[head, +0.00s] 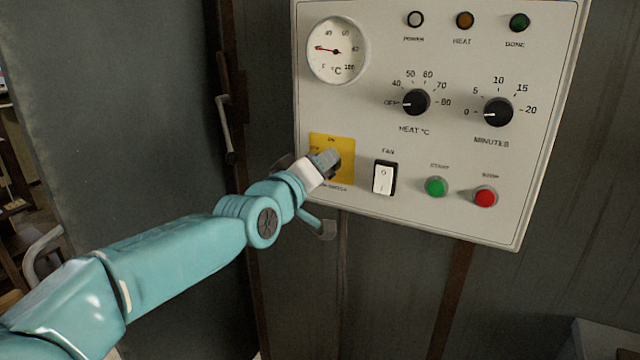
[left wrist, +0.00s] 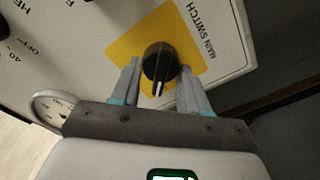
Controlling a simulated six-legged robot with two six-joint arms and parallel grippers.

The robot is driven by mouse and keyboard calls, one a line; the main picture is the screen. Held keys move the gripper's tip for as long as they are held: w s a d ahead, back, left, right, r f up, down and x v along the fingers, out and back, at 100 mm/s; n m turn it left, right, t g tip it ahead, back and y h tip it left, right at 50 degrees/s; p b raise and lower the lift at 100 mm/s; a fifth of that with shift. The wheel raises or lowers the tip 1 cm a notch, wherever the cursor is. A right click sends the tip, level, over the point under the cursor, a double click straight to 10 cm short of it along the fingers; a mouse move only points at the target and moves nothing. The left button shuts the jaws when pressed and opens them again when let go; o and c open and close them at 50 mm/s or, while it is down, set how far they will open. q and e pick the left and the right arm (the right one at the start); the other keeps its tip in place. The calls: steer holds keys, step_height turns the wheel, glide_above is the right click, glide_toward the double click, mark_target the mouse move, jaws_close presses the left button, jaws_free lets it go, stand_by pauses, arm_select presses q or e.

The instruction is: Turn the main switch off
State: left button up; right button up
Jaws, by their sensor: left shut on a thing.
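The main switch is a black round knob with a white mark, on a yellow plate (head: 346,172) at the lower left of the control panel. In the left wrist view the knob (left wrist: 160,62) sits on the yellow plate (left wrist: 182,30), beside the "MAIN SWITCH" lettering. My left gripper (head: 326,160) covers the knob in the head view. In the left wrist view its two fingers (left wrist: 160,78) are on either side of the knob, shut on it. The white mark points down toward my gripper's palm there. "ON" shows at the plate's top in the head view; other lettering is partly hidden. My right gripper is not in view.
The white panel (head: 440,150) also carries a fan rocker (head: 384,178), a green button (head: 436,187), a red button (head: 485,196), a heat knob (head: 415,102), a minutes knob (head: 497,111) and a temperature dial (head: 337,50). A door handle (head: 226,125) is left of the panel.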

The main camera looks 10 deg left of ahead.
arm_select(q)
steer(key=shift+a+f+n+b, duration=0.1)
steer(key=shift+n+b, duration=0.9)
steer(key=shift+n, duration=1.2)
steer(key=shift+f+n+b, duration=0.1)
steer(key=shift+n+b, duration=0.9)
steer(key=shift+n, duration=1.2)
steer(key=o, duration=1)
